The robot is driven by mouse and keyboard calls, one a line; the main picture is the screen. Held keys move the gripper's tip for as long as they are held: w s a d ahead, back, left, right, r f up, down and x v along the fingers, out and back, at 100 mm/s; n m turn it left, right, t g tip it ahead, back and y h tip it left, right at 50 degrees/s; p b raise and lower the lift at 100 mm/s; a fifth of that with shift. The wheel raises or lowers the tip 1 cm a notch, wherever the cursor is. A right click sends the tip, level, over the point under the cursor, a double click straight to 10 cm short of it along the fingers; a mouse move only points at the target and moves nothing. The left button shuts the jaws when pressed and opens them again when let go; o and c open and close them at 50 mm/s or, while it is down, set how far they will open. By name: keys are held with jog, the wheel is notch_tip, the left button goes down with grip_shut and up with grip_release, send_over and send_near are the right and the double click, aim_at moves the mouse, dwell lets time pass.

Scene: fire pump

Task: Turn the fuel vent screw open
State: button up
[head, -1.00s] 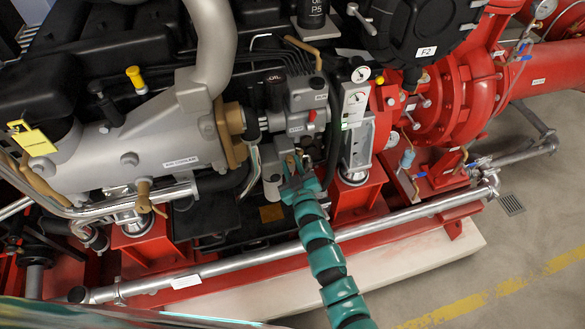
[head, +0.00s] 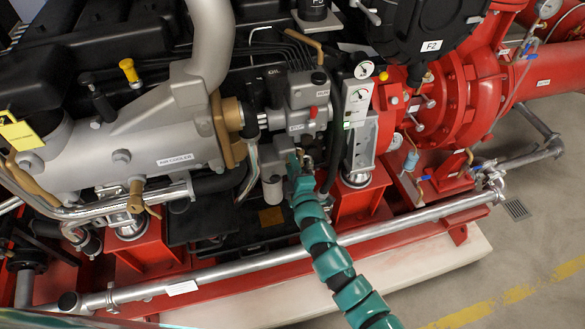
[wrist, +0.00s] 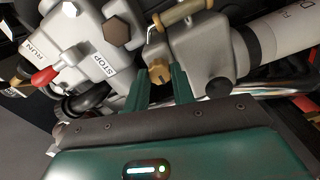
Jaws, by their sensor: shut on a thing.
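The fuel vent screw is a small brass screw head (wrist: 160,73) on the grey housing in the wrist view. My gripper (wrist: 160,82) has its two green fingers on either side of it, closed on its head. In the head view my gripper (head: 302,163) is at the lower part of the grey fuel unit (head: 308,105). The screw is too small and covered there to make out clearly.
A grey block marked RUN and STOP (wrist: 85,45) with a red knob (wrist: 42,76) is left of the fingers. A brass handle (wrist: 187,14) is just above the screw. A gauge panel (head: 357,103) stands right of my gripper. A long silver pipe (head: 400,218) crosses in front.

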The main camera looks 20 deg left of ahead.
jog(key=n+b, duration=0.1)
jog(key=n, duration=0.4)
jog(key=shift+n, duration=0.3)
dwell(0.4)
jog(key=o, duration=1)
jog(key=shift+b+v, duration=1.5)
jog(key=shift+v, duration=7.2)
